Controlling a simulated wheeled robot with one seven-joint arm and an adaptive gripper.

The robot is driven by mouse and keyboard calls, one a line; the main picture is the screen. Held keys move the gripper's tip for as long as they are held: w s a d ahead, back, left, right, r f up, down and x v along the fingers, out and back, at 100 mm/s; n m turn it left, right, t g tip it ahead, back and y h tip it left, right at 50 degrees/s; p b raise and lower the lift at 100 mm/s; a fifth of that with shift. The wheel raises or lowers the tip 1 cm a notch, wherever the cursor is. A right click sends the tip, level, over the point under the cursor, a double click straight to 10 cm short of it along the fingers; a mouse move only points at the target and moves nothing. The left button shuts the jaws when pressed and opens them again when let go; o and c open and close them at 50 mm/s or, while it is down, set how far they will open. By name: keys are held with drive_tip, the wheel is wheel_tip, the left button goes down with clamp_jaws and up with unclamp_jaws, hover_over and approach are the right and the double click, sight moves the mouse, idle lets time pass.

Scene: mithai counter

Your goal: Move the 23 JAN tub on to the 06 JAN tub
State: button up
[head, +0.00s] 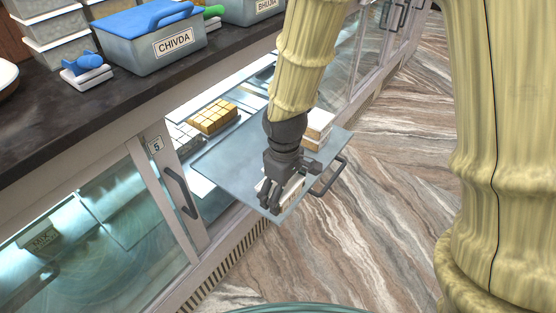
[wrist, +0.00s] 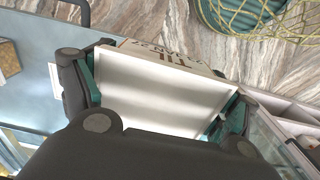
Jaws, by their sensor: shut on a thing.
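My gripper (head: 268,200) points down over the pulled-out shelf (head: 225,165) of the counter. It is shut on a white tub (wrist: 150,92), with one finger on each side. In the head view the held tub is mostly hidden behind my fingers, near the shelf's front corner. I cannot tell whether it touches the shelf. Other pale tubs (head: 319,122) stand further back on the shelf, partly hidden by my arm; their dates do not show.
The shelf has a dark handle (head: 330,178) on its outer edge. Yellow sweets (head: 213,117) sit inside the case behind it. The glass door (head: 165,190) stands to the left. The worktop holds a CHIVDA box (head: 155,45) with a blue lid. Floor to the right is clear.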

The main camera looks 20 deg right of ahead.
drive_tip(key=shift+w+r, duration=0.15)
drive_tip(key=shift+w, duration=0.05)
drive_tip(key=w+d+p, duration=0.1)
drive_tip(key=w, duration=0.4)
drive_tip(key=w+d+f+p, duration=0.1)
drive_tip(key=w+d+p, duration=0.1)
drive_tip(key=w, duration=0.3)
drive_tip(key=w+d+p, duration=0.1)
drive_tip(key=w, duration=0.3)
drive_tip(key=shift+w+d+f, duration=0.25)
drive_tip(key=shift+w+d, duration=0.1)
drive_tip(key=shift+w, duration=0.05)
drive_tip(key=shift+f+p, duration=0.85)
drive_tip(key=shift+f, duration=0.9)
drive_tip(key=shift+f, duration=0.45)
drive_tip(key=o, duration=0.9)
wheel_tip(320, 180, up, 13)
drive_tip(key=b, duration=0.3)
